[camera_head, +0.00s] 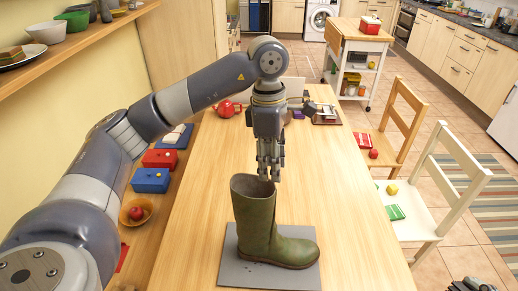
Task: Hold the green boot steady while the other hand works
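The green boot (256,222) stands upright on a grey mat (232,270) on the wooden table, its toe pointing right and its open top facing up. My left gripper (270,176) points straight down, with its fingertips at the far side of the boot's top opening. I cannot tell whether the fingers touch the rim, or whether they are apart or closed. A dark piece that looks like part of my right gripper (472,285) shows at the bottom right edge, cut off by the frame.
A red teapot (227,109) and small items stand at the table's far end. A blue box (151,180), a red box (160,158) and a bowl with an apple (135,211) lie along the left. Chairs (428,190) stand right. The table right of the boot is clear.

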